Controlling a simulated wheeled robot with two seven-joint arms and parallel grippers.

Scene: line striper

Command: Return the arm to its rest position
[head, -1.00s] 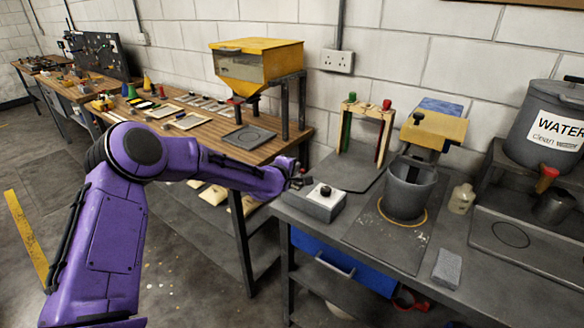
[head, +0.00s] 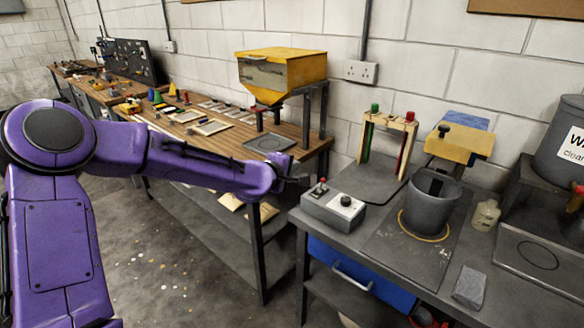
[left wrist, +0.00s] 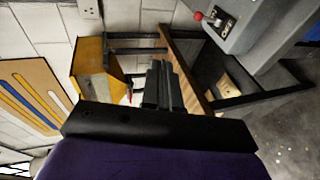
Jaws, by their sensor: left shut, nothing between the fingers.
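My purple left arm reaches in from the left in the head view. Its gripper (head: 299,181) is small and dark there, beside the left end of a grey control box (head: 334,206) with a red-tipped lever and a black knob. In the left wrist view the gripper's dark fingers (left wrist: 163,84) lie together, with nothing seen between them. The control box also shows at the upper right of the left wrist view (left wrist: 222,22), apart from the fingers. My right gripper is in neither view.
The grey bench holds a grey bucket (head: 432,204), a rack with green and red tubes (head: 388,142), a small bottle (head: 485,215) and a grey block (head: 469,287). A yellow hopper (head: 282,74) stands on the wooden bench behind my arm.

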